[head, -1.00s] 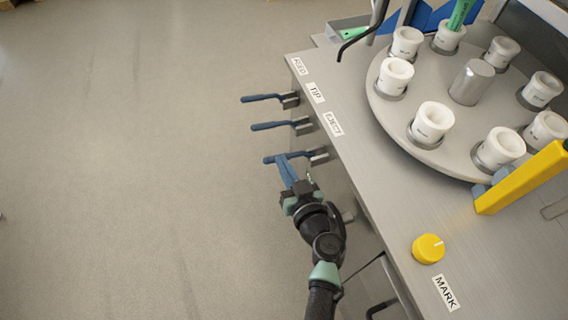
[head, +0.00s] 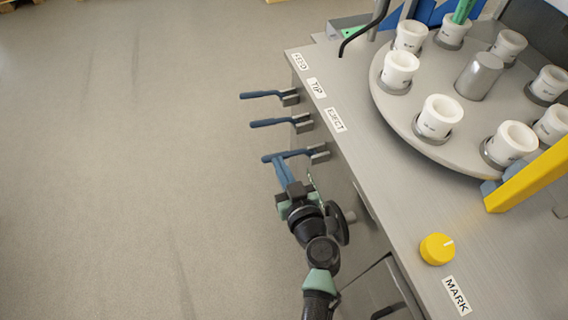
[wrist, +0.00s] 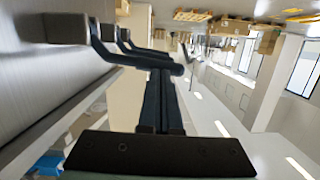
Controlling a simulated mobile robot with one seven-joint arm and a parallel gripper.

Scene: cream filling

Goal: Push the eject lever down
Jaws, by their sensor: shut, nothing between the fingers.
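The eject lever (head: 286,156) is a dark blue handle on a grey bracket, lowest in the head picture of the levers along the machine's side. The EJECT label (head: 335,120) is on the worktop edge above it. It lies about level, like the other levers. My gripper (head: 279,166) is shut and empty, its blue fingertips right at the lever's handle. In the wrist view the shut fingers (wrist: 161,88) reach up to the lever (wrist: 140,59), which crosses just beyond their tips. I cannot tell whether they touch.
The tip lever (head: 275,123) and feed lever (head: 265,95) lie parallel beyond it. The worktop holds a turntable (head: 400,113) with white cups, a yellow knob (head: 437,249) and a yellow arm (head: 530,178). The floor left of the levers is clear.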

